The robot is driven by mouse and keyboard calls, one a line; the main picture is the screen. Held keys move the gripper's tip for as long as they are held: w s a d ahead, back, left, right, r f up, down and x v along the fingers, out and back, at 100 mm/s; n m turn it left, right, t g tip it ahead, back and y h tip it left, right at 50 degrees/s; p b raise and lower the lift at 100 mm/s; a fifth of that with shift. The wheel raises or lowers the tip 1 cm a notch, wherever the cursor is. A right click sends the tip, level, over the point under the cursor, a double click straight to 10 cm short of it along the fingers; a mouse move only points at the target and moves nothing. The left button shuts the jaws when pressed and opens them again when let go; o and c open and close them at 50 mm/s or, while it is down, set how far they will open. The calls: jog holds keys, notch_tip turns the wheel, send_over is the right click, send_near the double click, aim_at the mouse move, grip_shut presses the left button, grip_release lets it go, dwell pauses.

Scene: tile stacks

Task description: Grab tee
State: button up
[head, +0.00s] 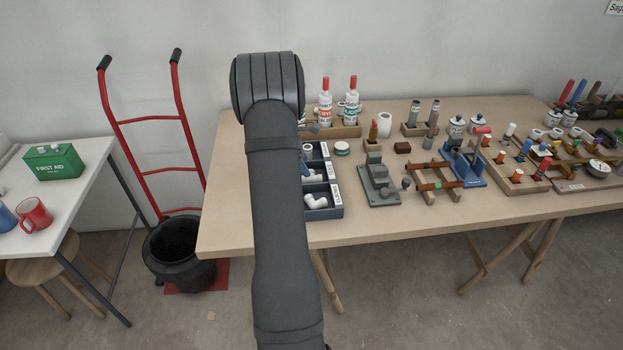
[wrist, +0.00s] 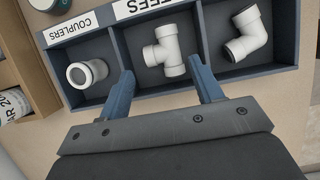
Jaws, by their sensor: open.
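The white tee (wrist: 163,50) lies in the middle compartment of a dark blue divided bin (wrist: 117,50), under a label of which "EES" shows. My gripper (wrist: 162,67) is open in the wrist view, with one blue finger to each side of the tee's lower part. Nothing is held, and I cannot tell whether the fingers touch the tee or how deep they reach. In the head view my arm covers part of the bin (head: 326,213) and most of the gripper. A white piece (head: 312,177) in its middle compartment is partly hidden.
A white coupler (wrist: 87,73) is in the left compartment and a white elbow (wrist: 246,34) in the right one. Thin divider walls separate them. A grey clamp device (head: 378,182) stands right of the bin, with crowded tools beyond. The table front is clear.

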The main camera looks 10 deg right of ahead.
jog(key=x, duration=0.4)
jog(key=shift+s+d+f, duration=0.15)
jog(key=shift+d+f, duration=0.05)
jog(key=shift+f, duration=0.15)
jog(key=c, duration=0.7)
jog(key=shift+c, duration=0.2)
